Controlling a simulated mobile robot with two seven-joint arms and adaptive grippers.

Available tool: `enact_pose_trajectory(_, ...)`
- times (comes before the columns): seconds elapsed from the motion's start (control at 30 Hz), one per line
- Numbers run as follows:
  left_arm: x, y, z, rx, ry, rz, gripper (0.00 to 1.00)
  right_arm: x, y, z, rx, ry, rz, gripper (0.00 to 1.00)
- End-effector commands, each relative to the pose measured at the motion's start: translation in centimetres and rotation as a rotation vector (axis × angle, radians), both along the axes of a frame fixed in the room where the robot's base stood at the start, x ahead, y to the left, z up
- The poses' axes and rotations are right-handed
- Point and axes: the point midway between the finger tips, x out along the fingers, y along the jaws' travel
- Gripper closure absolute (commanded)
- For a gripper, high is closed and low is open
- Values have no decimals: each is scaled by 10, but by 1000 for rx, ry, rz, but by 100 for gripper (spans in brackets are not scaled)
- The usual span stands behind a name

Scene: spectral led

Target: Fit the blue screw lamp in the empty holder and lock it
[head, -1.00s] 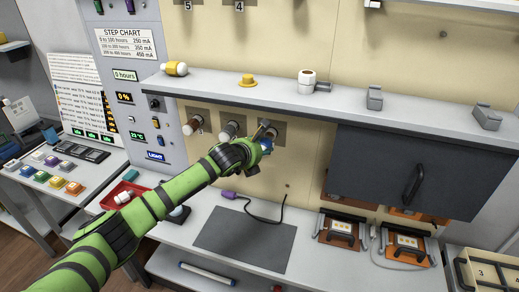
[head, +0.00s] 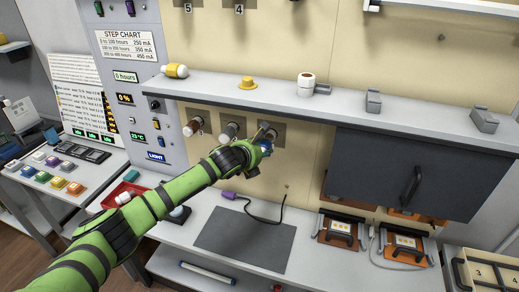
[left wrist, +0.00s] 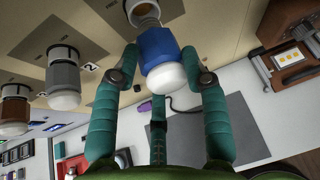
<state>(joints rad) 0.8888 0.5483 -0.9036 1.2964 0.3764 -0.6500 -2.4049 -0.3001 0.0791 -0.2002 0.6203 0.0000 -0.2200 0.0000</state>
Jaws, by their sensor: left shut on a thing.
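The blue screw lamp (left wrist: 158,50) has a blue body and a white dome that points toward the wrist camera. My left gripper (left wrist: 160,60) is shut on its body, one teal finger on each side. The lamp's far end is at the mouth of the rightmost wall holder (left wrist: 143,12); I cannot tell how deep it sits. In the head view my left gripper (head: 262,145) is at that holder, below the shelf, and mostly hides the lamp. My right gripper is not in view.
A brown-bodied lamp (left wrist: 14,112) and a grey-bodied lamp (left wrist: 64,78) sit in the holders to the left. The shelf (head: 340,107) runs just above, and a dark cabinet door (head: 400,172) is at right. A dark mat (head: 245,238) lies clear on the bench.

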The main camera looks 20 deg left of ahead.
Motion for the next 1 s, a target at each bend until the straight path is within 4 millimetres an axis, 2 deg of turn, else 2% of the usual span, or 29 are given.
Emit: enact_pose_trajectory(1.0, 28, -1, 1, -1, -1, -1, 89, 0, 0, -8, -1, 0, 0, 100)
